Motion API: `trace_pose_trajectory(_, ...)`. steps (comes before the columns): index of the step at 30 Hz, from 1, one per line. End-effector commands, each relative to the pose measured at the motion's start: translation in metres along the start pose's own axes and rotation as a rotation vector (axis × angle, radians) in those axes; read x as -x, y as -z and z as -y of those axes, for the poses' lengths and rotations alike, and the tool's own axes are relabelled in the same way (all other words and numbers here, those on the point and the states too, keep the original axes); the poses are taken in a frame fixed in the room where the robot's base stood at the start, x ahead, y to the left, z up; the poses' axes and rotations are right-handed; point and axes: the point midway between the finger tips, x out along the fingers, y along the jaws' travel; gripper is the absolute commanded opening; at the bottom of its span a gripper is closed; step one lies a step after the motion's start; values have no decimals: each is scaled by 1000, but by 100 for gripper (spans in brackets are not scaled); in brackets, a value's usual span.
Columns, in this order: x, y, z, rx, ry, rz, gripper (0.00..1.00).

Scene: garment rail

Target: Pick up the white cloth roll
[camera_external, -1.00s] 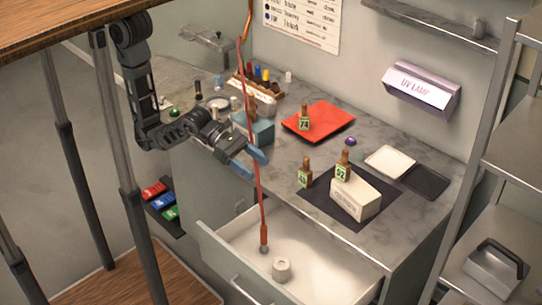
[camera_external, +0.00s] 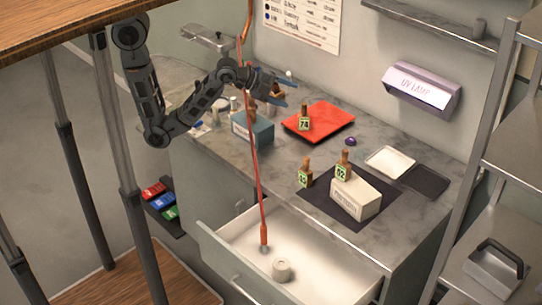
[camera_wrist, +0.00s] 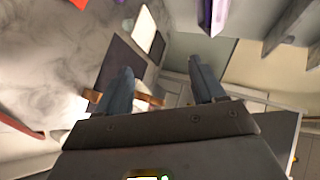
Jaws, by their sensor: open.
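A small white cloth roll (camera_external: 282,270) stands in the open drawer (camera_external: 218,256), on its pale floor near the front. My gripper (camera_external: 288,96) is raised over the back of the counter, far above and behind the roll. Its blue fingers are apart with nothing between them. In the wrist view my gripper (camera_wrist: 160,70) also shows open and empty. I cannot make out the roll in the wrist view.
A red cord (camera_external: 256,170) hangs into the drawer beside the roll, with a weighted end. The counter holds a red tray (camera_external: 335,118), a teal box (camera_external: 252,130), numbered bottles and a white box (camera_external: 356,198). A UV lamp (camera_external: 421,90) is on the wall.

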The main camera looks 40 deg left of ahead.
Motion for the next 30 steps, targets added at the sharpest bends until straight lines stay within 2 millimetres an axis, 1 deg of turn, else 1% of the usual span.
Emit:
trace_pose_trajectory(1,0,-28,4,139,6,49,68)
trace_pose_trajectory(2,1,-42,6,224,11,73,68)
trace_pose_trajectory(3,2,-61,8,339,22,105,68)
trace_pose_trajectory(5,6,-88,10,511,41,150,68)
trace_pose_trajectory(6,9,-106,10,625,58,179,68)
trace_pose_trajectory(9,18,-147,12,891,111,242,68)
trace_pose_trajectory(12,28,-180,12,1112,168,290,68)
trace_pose_trajectory(15,38,-207,10,1297,224,326,68)
trace_pose_trajectory(22,63,-259,6,1656,366,379,68)
trace_pose_trajectory(24,50,-257,-17,1645,344,381,68)
trace_pose_trajectory(25,46,-257,-24,1644,344,381,68)
trace_pose_trajectory(29,27,-262,-62,1643,343,381,68)
trace_pose_trajectory(30,21,-264,-75,1642,344,381,68)
